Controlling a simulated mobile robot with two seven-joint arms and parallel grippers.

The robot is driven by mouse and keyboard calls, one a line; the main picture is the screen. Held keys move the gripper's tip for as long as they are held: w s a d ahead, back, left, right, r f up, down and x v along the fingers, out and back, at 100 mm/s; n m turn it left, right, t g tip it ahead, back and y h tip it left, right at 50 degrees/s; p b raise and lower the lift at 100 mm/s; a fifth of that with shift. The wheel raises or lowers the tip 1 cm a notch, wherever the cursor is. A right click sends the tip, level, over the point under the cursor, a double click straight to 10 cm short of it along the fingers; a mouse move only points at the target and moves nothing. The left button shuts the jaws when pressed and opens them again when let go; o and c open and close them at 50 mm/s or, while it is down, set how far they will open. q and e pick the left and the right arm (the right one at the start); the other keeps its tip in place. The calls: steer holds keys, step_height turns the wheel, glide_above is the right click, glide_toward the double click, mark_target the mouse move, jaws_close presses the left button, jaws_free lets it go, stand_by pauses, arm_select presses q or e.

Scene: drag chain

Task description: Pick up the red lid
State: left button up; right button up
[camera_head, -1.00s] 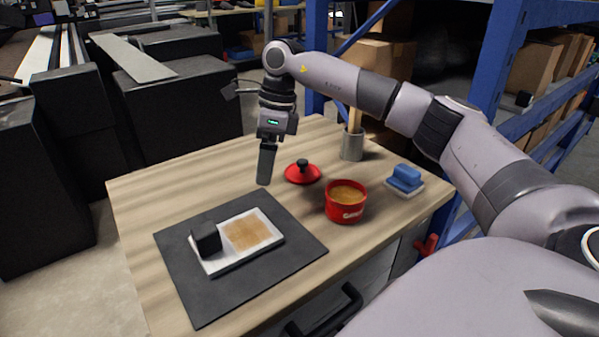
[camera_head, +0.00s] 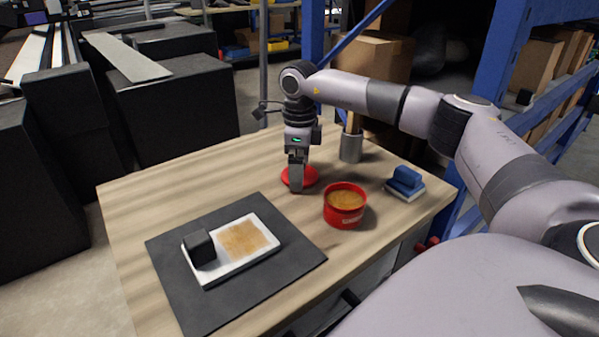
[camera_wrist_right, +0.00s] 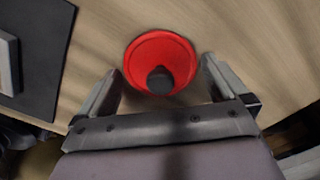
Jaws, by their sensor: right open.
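The red lid (camera_head: 309,177) lies on the wooden table behind the red pot, partly hidden by my right gripper (camera_head: 297,182). In the right wrist view the lid (camera_wrist_right: 178,48) is a red disc with a dark round knob (camera_wrist_right: 160,80) in its middle. My right gripper (camera_wrist_right: 160,92) is open and empty, pointing down over the lid. Its fingers stand to the left and right of the knob in the wrist view, and I cannot tell how high the tips are above the table. My left gripper is not in view.
The red pot (camera_head: 345,214) with orange-brown contents stands just in front of the lid. A blue block on a pale base (camera_head: 405,182) and a grey cup (camera_head: 351,147) stand to the right. A white tray (camera_head: 234,270) with a black block lies on a dark mat (camera_head: 172,289).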

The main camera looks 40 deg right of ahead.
steer(key=c, duration=0.7)
steer(key=shift+r, duration=0.15)
